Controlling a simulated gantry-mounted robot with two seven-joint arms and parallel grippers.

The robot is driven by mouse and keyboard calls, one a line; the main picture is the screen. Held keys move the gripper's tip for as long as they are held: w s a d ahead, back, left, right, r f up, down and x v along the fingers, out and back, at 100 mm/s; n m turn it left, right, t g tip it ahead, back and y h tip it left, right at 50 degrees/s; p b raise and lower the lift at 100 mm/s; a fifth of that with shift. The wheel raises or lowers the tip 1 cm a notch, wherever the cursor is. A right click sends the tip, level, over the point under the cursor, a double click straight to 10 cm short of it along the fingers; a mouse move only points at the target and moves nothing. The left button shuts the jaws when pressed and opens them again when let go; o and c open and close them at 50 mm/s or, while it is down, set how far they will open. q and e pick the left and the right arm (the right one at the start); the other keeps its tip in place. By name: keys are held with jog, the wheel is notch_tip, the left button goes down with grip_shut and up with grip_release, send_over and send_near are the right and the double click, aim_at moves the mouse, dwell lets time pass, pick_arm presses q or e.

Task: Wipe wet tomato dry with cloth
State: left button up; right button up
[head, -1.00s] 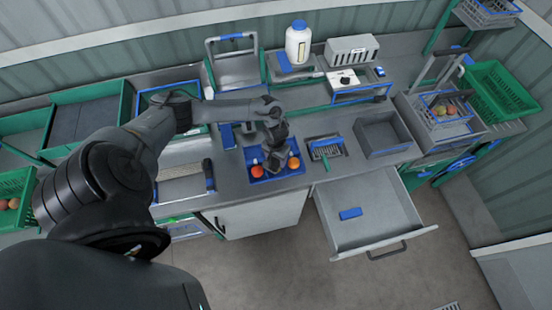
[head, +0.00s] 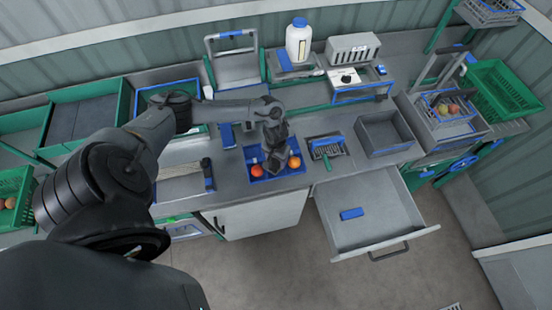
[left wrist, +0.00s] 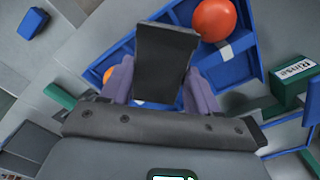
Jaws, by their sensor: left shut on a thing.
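A blue tray (head: 262,178) on the bench holds a red tomato (head: 257,170) on its left and an orange tomato (head: 294,162) on its right. In the left wrist view the red tomato (left wrist: 214,18) is at the top and the orange one (left wrist: 108,75) is partly hidden at the left. My left gripper (head: 272,164) points down over the tray between the two tomatoes. It is shut on a dark, flat, cloth-like piece (left wrist: 165,52), which stands between its purplish fingers. I cannot tell whether this piece touches the tray. Wetness is too small to tell. My right gripper is not in view.
A green box labelled Rinse (left wrist: 290,85) stands close beside the tray. A rack with a green-handled tool (head: 326,146) and a grey bin (head: 384,133) are to the right. An open drawer (head: 375,215) juts out below. A white bottle (head: 299,44) stands at the back.

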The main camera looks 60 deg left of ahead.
pick_arm(q)
jog(key=shift+f, duration=0.35)
dwell(0.4)
jog(key=shift+w+a, duration=0.1)
jog(key=shift+w, duration=0.05)
jog(key=shift+w+a+f+b, duration=0.1)
jog(key=shift+w+a+b, duration=0.4)
jog(key=shift+w, duration=0.25)
jog(key=shift+s+d+p, duration=0.15)
jog(key=shift+s+p, duration=0.15)
jog(key=shift+p, duration=0.25)
jog(key=shift+s+d+p, duration=0.6)
jog(key=shift+s+p, duration=0.3)
jog(key=shift+p, duration=0.35)
jog(key=shift+s+d+p, duration=0.4)
jog(key=shift+s+p, duration=0.3)
jog(key=shift+p, duration=0.05)
jog(key=shift+w+a, duration=0.1)
